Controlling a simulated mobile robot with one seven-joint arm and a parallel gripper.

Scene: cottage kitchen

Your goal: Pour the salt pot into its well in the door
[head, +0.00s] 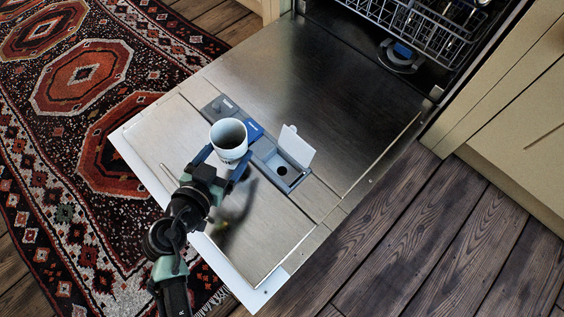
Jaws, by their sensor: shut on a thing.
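The pot is upright, mouth up, above the open dishwasher door (303,75). The well (282,170) is a grey recess in the door's dispenser panel, to the right of the pot. Its pale lid (296,147) stands open, and a dark round hole shows inside. The pot is beside the well in the picture, not over it. My gripper's fingertips are partly hidden by the pot.
A grey and blue dispenser part (223,107) lies left of the pot on the same panel. The dish rack (425,28) stands inside the dishwasher at the upper right. A patterned rug (75,77) and wood floor (420,235) flank the door.

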